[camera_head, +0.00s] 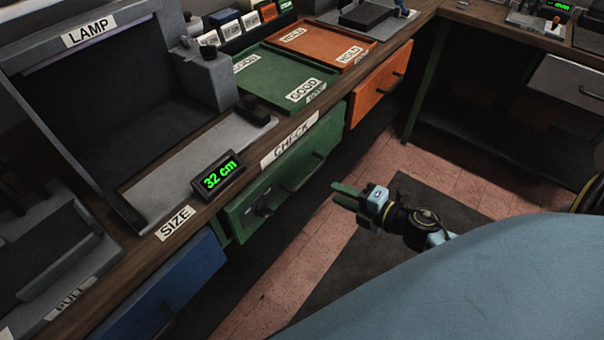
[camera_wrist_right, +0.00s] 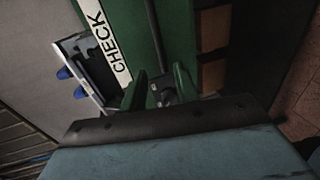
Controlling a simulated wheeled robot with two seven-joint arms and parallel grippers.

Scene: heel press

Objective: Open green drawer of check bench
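The green drawer (camera_head: 235,215) is in the bench front under the CHECK label (camera_head: 290,141) in the head view, and its front looks shut. It has a dark bar handle (camera_head: 303,175) and a small dark fitting (camera_head: 262,209) at the left. My right gripper (camera_head: 343,193) has green fingers and is in front of the drawer, apart from it. In the right wrist view the fingers (camera_wrist_right: 160,88) are spread with the green front and the bar handle (camera_wrist_right: 154,40) beyond them. The dark fitting shows between them. My left gripper is not in view.
A blue drawer (camera_head: 180,285) is to the left and an orange drawer (camera_head: 372,98) to the right. Green (camera_head: 270,75) and orange (camera_head: 320,48) trays and a "32 cm" display (camera_head: 218,176) are on the bench top. The floor (camera_head: 300,262) in front is free.

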